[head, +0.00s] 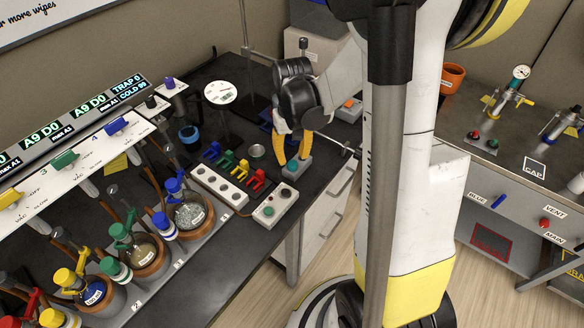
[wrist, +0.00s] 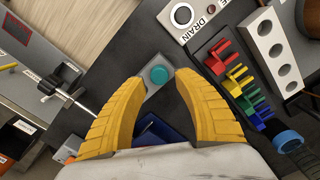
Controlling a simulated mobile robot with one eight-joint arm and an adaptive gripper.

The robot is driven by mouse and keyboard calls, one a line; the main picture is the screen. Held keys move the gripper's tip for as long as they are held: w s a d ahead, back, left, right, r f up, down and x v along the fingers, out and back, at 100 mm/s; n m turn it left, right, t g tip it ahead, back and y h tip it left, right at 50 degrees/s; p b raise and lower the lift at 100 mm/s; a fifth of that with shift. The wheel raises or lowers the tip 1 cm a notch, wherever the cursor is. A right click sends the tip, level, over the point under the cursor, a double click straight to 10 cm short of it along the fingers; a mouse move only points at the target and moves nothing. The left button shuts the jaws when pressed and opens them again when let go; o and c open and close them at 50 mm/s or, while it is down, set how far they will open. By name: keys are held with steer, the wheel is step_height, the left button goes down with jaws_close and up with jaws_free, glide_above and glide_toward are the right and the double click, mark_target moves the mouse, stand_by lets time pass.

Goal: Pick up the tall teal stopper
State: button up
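A round teal top (wrist: 158,76), which looks like the teal stopper, sits on a small grey block in the wrist view, between my fingertips. It also shows in the head view (head: 291,167), low between the yellow fingers. Seen from above, its height is hard to judge. My gripper (wrist: 161,80) points down over it with its two yellow fingers apart, one on each side. The gripper also shows in the head view (head: 291,160). The fingers do not look closed on the teal piece, though whether one touches it I cannot tell.
A metal rod with a handle (wrist: 60,88) lies on the other side. Stoppered flasks stand farther left.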

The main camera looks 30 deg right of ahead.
mark_target(293, 164)
step_height(293, 164, down, 4)
steer(key=shift+w+d+f+b, duration=0.1)
steer(key=shift+f+b, duration=0.15)
steer(key=shift+b, duration=0.6)
steer(key=shift+r, duration=0.1)
steer(key=shift+c, duration=0.4)
steer(key=c, duration=0.5)
steer(key=shift+r, duration=0.1)
